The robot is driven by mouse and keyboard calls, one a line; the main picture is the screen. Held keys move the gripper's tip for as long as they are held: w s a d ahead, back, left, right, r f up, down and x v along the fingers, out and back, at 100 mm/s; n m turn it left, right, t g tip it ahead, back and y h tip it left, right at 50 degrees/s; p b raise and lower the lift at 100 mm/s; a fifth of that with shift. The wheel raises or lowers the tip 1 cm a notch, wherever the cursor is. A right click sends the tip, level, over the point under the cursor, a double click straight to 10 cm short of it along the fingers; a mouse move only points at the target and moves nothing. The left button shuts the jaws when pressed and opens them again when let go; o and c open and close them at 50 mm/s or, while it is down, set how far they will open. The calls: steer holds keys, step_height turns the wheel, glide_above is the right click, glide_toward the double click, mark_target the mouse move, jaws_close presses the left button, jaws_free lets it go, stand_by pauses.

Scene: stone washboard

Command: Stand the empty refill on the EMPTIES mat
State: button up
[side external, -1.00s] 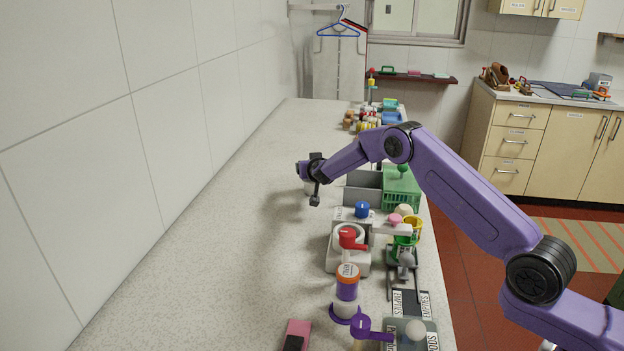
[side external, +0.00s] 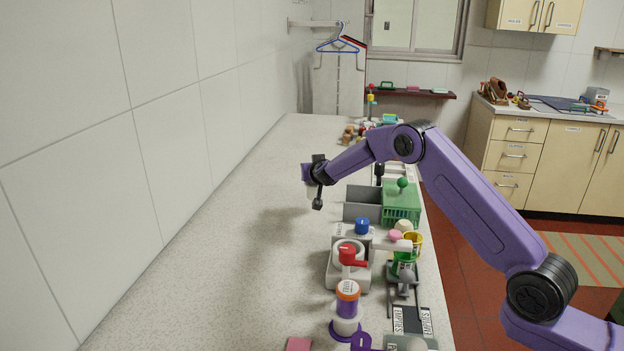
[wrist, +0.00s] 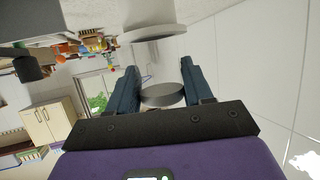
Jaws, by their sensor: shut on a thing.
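My gripper (side external: 315,184) is above the counter, left of the grey bin, and shut on a pale refill (side external: 309,190). In the side view only a small whitish part of the refill shows beside the fingers. In the wrist view a grey round end of the refill (wrist: 162,95) sits between the two fingertips (wrist: 160,78). The EMPTIES mat (side external: 411,320) is a dark mat with a white EMPTIES label, near the front right edge of the counter, far from my gripper. A second white label lies beside it; I cannot read it surely.
A grey bin (side external: 360,204) and green basket (side external: 401,208) stand right of my gripper. Nearer are a white device with a red handle (side external: 348,258), a yellow cup (side external: 413,243) and a purple-and-white jar with an orange lid (side external: 346,310). The counter's left side is clear up to the tiled wall.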

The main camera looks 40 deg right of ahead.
steer(key=shift+s+d+r+n+t+y, duration=0.65)
steer(key=shift+s+r+n+y, duration=2.5)
steer(key=shift+s+r, duration=3.85)
steer(key=s+a+f+n+g+y, duration=0.3)
steer(key=s+f+n+g+y, duration=0.15)
steer(key=s, duration=0.65)
steer(key=s+a+f+n+g+y, duration=0.35)
steer(key=s+n, duration=0.25)
steer(key=s, duration=0.5)
steer(key=s+a+f+n+g+y, duration=0.3)
steer(key=s+n+g+y, duration=0.25)
steer(key=s, duration=0.55)
steer(key=shift+t+h, duration=0.3)
steer(key=shift+t, duration=0.2)
steer(key=shift+a+f, duration=0.15)
steer(key=shift+f, duration=3.45)
